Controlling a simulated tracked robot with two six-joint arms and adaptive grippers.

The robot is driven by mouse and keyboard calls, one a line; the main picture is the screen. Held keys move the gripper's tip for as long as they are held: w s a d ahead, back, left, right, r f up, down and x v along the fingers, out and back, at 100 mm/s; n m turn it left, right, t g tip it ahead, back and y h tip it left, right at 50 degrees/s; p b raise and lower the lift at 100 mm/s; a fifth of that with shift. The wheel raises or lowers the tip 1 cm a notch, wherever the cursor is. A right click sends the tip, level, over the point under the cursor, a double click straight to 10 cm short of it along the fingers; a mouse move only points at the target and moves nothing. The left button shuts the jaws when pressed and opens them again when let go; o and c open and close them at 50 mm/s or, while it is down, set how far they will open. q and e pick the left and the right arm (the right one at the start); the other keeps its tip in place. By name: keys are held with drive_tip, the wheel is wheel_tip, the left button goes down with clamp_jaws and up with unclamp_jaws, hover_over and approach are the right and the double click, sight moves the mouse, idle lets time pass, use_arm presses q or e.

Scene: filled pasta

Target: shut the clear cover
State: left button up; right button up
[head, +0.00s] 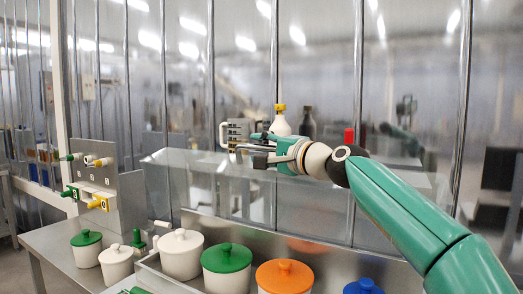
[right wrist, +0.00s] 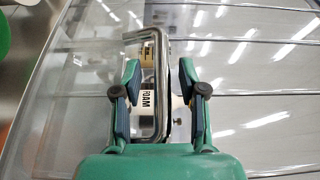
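The clear cover (head: 190,170) is a see-through panel behind the row of pots in the head view; how far it stands open I cannot tell. In the right wrist view the cover (right wrist: 72,85) spreads around a bent metal handle (right wrist: 162,120). My right gripper (head: 258,147) is at the cover's upper part in the head view. In the right wrist view its fingers (right wrist: 160,82) are apart, one on each side of the handle, with gaps visible. My left gripper is not in view.
Lidded pots with white, green (head: 227,260), orange (head: 284,277) and blue lids stand in front. A metal panel with knobs (head: 100,190) is at left. A yellow-capped white bottle (head: 281,124), a dark bottle (head: 308,124) and a white jug (head: 236,133) stand behind.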

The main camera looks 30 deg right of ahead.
drive_tip(key=shift+s, duration=0.15)
hover_over(301, 184)
drive_tip(key=shift+f, duration=0.15)
idle(0.4)
